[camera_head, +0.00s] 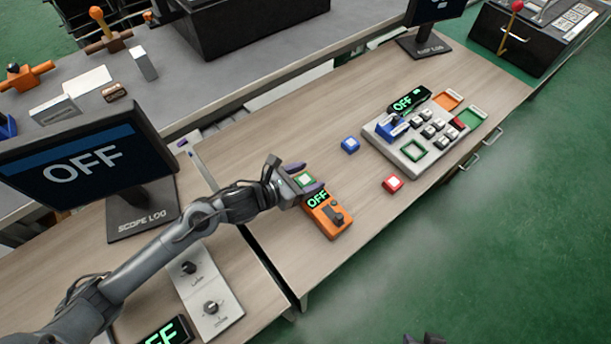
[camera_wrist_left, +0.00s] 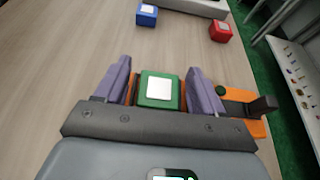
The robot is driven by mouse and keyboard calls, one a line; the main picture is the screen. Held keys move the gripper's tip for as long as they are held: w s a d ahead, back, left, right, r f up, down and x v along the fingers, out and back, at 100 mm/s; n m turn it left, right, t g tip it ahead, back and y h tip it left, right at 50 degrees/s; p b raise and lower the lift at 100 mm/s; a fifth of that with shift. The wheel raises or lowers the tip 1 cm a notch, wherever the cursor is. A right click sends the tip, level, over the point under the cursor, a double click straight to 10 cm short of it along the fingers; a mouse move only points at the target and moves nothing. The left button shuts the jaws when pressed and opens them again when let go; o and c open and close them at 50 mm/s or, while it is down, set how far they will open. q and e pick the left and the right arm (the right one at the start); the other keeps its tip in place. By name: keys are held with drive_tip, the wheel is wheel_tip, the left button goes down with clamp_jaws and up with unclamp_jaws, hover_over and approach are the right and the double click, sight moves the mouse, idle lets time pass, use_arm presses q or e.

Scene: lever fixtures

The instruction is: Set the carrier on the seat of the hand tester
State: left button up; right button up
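The carrier (camera_head: 305,180) is a small green block with a white top. It sits at the upper end of the orange hand tester (camera_head: 326,216), whose screen reads OFF, and appears to be on its seat, though the fingers partly hide the contact. My left gripper (camera_head: 308,179) has its purple fingers on either side of the carrier. In the left wrist view the carrier (camera_wrist_left: 158,91) stands between the fingers (camera_wrist_left: 160,88) with narrow gaps showing, so they look open around it. The hand tester (camera_wrist_left: 245,108) shows partly behind the right finger.
A blue block (camera_head: 350,145) and a red block (camera_head: 392,184) lie on the table beyond. A grey fixture panel (camera_head: 418,160) with several keys is farther right. A SCOPE LOG monitor (camera_head: 85,165) stands left of my arm. A knob panel (camera_head: 205,290) is nearer.

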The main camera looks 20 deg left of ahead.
idle(0.3)
use_arm(q)
drive_tip(key=shift+r, duration=0.2)
drive_tip(key=p+v, duration=0.2)
drive_tip(key=v, duration=1)
